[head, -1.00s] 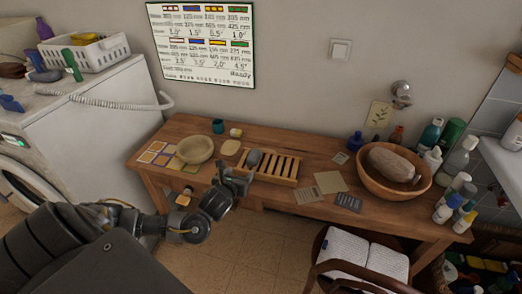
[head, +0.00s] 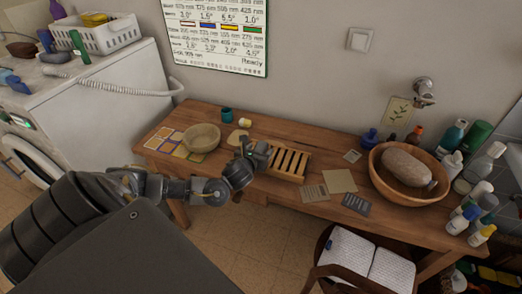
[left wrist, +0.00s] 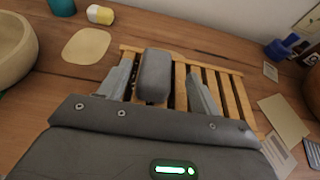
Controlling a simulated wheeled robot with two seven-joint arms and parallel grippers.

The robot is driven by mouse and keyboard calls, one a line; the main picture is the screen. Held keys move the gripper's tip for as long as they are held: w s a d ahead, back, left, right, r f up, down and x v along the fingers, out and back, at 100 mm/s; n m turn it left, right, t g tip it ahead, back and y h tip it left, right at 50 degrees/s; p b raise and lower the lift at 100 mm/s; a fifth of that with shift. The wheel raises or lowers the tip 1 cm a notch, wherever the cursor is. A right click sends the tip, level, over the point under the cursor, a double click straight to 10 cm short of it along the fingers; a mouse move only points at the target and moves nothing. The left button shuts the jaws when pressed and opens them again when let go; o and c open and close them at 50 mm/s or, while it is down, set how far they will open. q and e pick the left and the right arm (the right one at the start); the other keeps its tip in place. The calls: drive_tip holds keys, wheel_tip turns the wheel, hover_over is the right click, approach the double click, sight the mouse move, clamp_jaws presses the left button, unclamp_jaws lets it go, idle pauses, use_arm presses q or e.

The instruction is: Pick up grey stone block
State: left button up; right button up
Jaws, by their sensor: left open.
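The grey stone block (left wrist: 154,72) is a smooth, rounded dark grey piece on the slatted wooden rack (left wrist: 228,92) in the left wrist view. My left gripper (left wrist: 160,88) is open, with one finger on each side of the block and a gap showing on both sides. In the head view the left gripper (head: 256,153) is over the left end of the rack (head: 290,163) and mostly hides the block. My right gripper is not in view.
A pale bowl (head: 201,138) stands left of the rack, with a teal cup (head: 227,114) behind it. Cards (head: 340,181) lie to the right. A large wooden bowl (head: 380,185) holds a brownish loaf-shaped object, with bottles (head: 454,135) around it.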

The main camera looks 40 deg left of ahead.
sight(260, 147)
use_arm(q)
drive_tip(key=x, duration=0.4)
drive_tip(key=shift+w+a+f, duration=0.1)
drive_tip(key=shift+w+a, duration=0.1)
drive_tip(key=shift+a, duration=0.2)
drive_tip(key=shift+w+f, duration=0.1)
drive_tip(key=shift+w, duration=0.15)
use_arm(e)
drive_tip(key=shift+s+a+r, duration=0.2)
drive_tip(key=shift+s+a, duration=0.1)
use_arm(q)
drive_tip(key=shift+c, duration=0.3)
drive_tip(key=shift+a, duration=0.1)
drive_tip(key=c, duration=1.1)
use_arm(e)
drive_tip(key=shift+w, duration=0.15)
use_arm(q)
drive_tip(key=shift+p, duration=0.3)
